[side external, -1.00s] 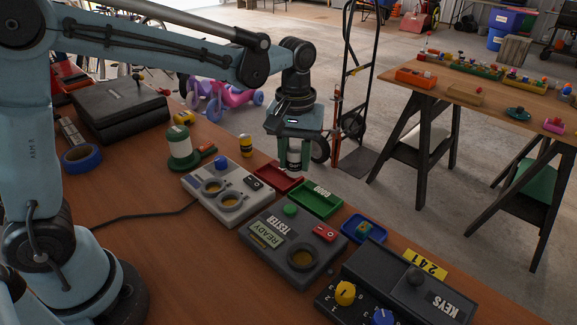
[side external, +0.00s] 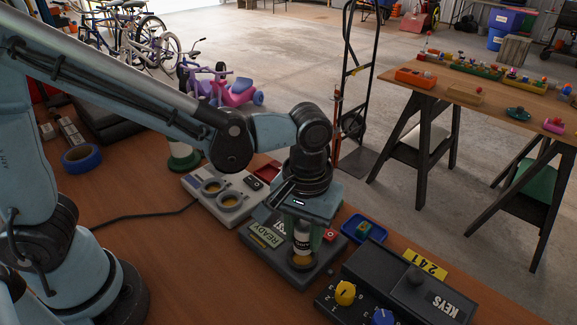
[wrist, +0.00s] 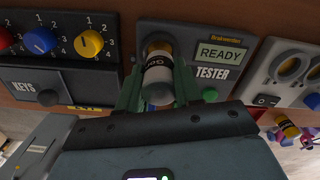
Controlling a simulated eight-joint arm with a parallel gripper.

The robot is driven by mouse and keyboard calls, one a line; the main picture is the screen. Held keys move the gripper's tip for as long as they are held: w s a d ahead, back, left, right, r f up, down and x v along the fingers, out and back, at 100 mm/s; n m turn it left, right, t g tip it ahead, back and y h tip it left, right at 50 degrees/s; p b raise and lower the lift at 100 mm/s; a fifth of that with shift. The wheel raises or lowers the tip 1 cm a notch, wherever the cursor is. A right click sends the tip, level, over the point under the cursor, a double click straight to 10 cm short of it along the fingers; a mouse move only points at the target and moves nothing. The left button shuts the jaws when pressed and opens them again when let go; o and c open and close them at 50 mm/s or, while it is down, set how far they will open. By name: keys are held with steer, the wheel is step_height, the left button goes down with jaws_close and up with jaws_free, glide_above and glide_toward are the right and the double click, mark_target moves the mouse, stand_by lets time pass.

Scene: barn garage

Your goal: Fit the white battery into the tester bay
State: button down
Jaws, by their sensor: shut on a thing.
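The white battery (side external: 302,237) with dark lettering is upright between the fingers of my gripper (side external: 303,243), which is shut on it. In the wrist view the white battery (wrist: 157,74) shows between the green fingers. The grey tester (side external: 262,246) lies on the bench with a READY display; it also shows in the wrist view (wrist: 213,73). Its round bay (side external: 300,262) is directly below the battery. The battery's lower end is at or just above the bay opening; I cannot tell whether it has entered.
The black KEYS box (side external: 400,287) with yellow and blue knobs is right of the tester. A blue tray (side external: 363,229) is behind it. A light two-bay device (side external: 218,200) and a red tray (side external: 268,170) are to the left. Blue tape (side external: 82,158) lies farther left.

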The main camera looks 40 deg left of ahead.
mark_target(305, 243)
steer(key=shift+f, duration=1.1)
steer(key=shift+f, duration=0.45)
stand_by(0.4)
steer(key=c, duration=1)
jaws_free()
steer(key=shift+c, duration=0.2)
steer(key=shift+r, duration=5.5)
steer(key=shift+a, duration=0.1)
steer(key=s+a+f+m+t, duration=0.1)
steer(key=a+m+t, duration=0.2)
steer(key=a, duration=1.4)
steer(key=t, duration=0.4)
steer(key=shift+s+a+f, duration=0.2)
steer(key=shift+s+a, duration=0.1)
steer(key=shift+s, duration=0.05)
